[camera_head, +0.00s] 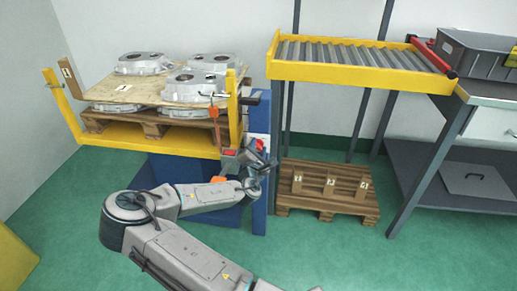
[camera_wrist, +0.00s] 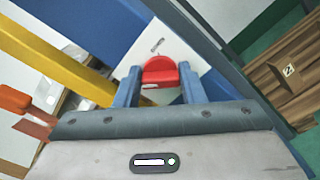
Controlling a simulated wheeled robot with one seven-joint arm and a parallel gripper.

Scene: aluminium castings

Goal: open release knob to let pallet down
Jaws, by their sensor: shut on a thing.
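The red release knob (camera_wrist: 159,70) sits on a white plate (camera_wrist: 180,48) on the blue column. My gripper (camera_wrist: 158,86) is shut on it, with one blue finger on each side. In the head view my gripper (camera_head: 258,153) is at the front of the blue column (camera_head: 260,193), and the knob is small there. The wooden pallet (camera_head: 152,123) rests on the raised yellow lift frame (camera_head: 160,143) at the left. It carries grey aluminium castings (camera_head: 192,84) in layers, with a board (camera_head: 128,91) between them.
A yellow roller conveyor (camera_head: 360,77) stands to the right. Below it a small pallet (camera_head: 327,197) lies on the floor. A workbench (camera_head: 489,95) with a grey crate (camera_head: 477,53) is at the far right.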

